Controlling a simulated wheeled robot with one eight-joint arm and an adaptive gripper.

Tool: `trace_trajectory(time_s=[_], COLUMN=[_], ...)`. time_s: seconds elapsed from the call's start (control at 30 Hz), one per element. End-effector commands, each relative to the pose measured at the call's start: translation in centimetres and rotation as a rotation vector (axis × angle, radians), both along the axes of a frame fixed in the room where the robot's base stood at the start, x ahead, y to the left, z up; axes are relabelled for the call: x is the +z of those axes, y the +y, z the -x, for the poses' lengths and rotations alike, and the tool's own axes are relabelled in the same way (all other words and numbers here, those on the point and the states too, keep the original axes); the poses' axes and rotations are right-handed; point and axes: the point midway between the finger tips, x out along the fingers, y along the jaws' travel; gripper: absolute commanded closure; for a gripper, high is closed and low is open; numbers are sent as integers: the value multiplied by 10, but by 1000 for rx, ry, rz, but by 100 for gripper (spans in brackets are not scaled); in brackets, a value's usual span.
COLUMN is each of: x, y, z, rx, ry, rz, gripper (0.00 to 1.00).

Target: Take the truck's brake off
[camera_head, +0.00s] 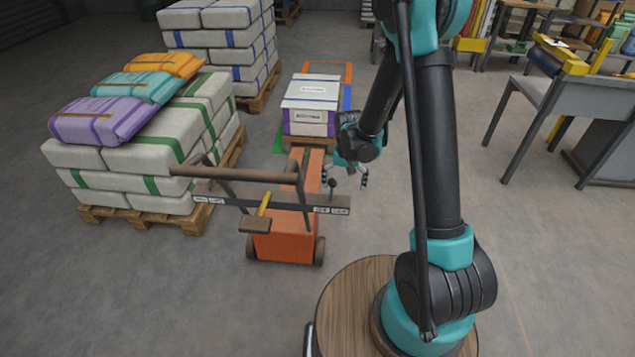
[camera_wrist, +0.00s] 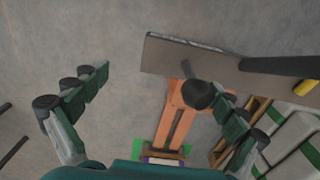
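The orange truck (camera_head: 285,232) stands on the floor with a brown handle bar (camera_head: 232,173) across its top. A grey-brown crossbar (camera_head: 240,200) on it has small labels at both ends, too small to read. A short lever with a dark round knob (camera_head: 332,183) stands at the crossbar's right end; the knob (camera_wrist: 197,95) shows large in the wrist view. A yellow lever (camera_head: 264,203) rises near the crossbar's middle. My gripper (camera_head: 345,180) is open beside the knob lever. In the wrist view, the knob lies between my spread fingers (camera_wrist: 165,85), nearer the right one; contact is unclear.
Pallets of stacked sacks stand at left (camera_head: 150,160) and behind (camera_head: 235,45). A small pallet with white boxes (camera_head: 311,98) is beyond the truck, near a coloured floor frame (camera_head: 335,68). A grey table (camera_head: 570,100) stands at right. Floor between the truck and table is clear.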

Motion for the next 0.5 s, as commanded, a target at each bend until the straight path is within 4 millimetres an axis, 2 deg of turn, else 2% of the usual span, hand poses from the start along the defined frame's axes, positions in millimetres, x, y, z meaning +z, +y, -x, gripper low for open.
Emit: trace_trajectory(time_s=[0.5], x=[0], y=[-5], z=[0], rx=[0], ry=[0], rz=[0], gripper=[3])
